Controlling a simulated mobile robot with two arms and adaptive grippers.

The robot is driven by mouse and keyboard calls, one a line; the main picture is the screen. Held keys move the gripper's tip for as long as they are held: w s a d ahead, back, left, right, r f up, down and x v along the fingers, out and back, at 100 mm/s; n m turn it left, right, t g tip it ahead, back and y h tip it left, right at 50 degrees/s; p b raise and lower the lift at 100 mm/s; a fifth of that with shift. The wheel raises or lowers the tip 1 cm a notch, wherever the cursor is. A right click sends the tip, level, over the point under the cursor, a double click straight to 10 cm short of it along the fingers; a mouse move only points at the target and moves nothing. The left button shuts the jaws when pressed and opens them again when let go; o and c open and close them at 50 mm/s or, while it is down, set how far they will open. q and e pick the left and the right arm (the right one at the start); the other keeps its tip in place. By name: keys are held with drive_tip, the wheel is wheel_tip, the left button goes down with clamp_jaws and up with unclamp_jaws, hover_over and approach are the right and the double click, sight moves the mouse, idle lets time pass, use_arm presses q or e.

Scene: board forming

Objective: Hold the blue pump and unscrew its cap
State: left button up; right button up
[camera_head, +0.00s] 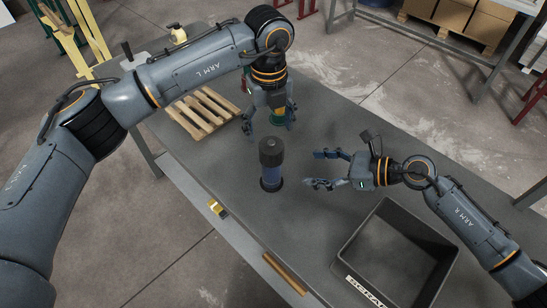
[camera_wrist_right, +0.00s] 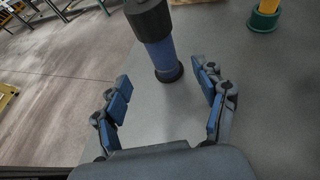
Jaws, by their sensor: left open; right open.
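The blue pump (camera_head: 271,176) stands upright on the grey table, with its black cap (camera_head: 271,151) on top. In the right wrist view the pump (camera_wrist_right: 163,58) stands ahead, between and beyond the open fingers, and its cap (camera_wrist_right: 148,17) is cut by the top edge. My right gripper (camera_head: 318,168) is open and empty, to the right of the pump and apart from it; its blue-padded fingers (camera_wrist_right: 163,95) point toward the pump. My left gripper (camera_head: 270,125) is open, pointing down behind the pump, around or just above a green-based object (camera_head: 290,118); I cannot tell whether it touches it.
A wooden pallet (camera_head: 203,110) lies on the table at the left. A black scrap bin (camera_head: 355,278) stands at the front right. A small yellow item (camera_head: 217,208) and a wooden-coloured bar (camera_head: 284,272) are near the front edge. The table around the pump is clear.

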sight(280, 166)
drive_tip(key=x, duration=1.3)
clamp_jaws()
